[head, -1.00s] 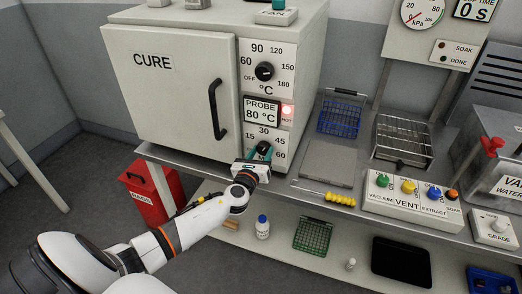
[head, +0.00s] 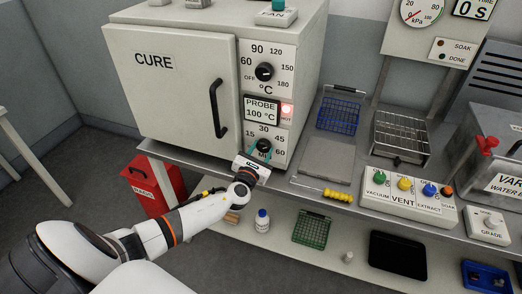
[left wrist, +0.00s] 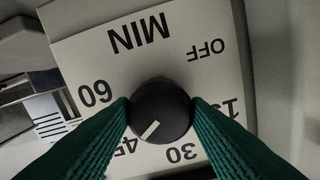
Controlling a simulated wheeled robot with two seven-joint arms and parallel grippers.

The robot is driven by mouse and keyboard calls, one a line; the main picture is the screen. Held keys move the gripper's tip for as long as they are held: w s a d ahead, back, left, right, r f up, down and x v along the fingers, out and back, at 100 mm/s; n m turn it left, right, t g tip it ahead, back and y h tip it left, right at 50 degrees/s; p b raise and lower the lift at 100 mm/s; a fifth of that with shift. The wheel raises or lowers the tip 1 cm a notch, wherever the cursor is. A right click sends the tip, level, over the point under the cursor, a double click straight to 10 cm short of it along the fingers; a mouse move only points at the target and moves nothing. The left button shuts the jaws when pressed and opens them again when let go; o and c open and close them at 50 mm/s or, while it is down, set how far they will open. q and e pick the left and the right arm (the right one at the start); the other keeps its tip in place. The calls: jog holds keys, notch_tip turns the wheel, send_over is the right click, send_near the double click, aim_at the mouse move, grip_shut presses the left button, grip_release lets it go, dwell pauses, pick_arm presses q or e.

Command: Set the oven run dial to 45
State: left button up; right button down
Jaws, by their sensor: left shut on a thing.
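The oven run dial (head: 264,145), a black round knob, sits low on the control panel of the white CURE oven (head: 165,95). The dial fills the middle of the left wrist view (left wrist: 160,108). Its white pointer line faces the lower left, toward the 45 mark, which one finger partly covers. The OFF, 30, 60 and MIN labels show around it. My left gripper (head: 262,153) is shut on the dial, with its teal fingers on opposite sides of the knob. My right gripper is not in view.
The temperature dial (head: 264,72) and the probe display (head: 262,109), reading 100 °C, are above the run dial. A red light (head: 287,110) glows beside them. The oven door handle (head: 218,108) stands out just left. A yellow-handled tool (head: 338,195) lies on the bench to the right.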

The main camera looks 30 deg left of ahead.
pick_arm(q)
jog(key=shift+f, duration=0.1)
jog(key=o, duration=1)
jog(key=shift+c, duration=0.2)
jog(key=shift+s, duration=0.1)
jog(key=b+v, duration=0.1)
jog(key=v, duration=1)
jog(key=shift+s, duration=0.4)
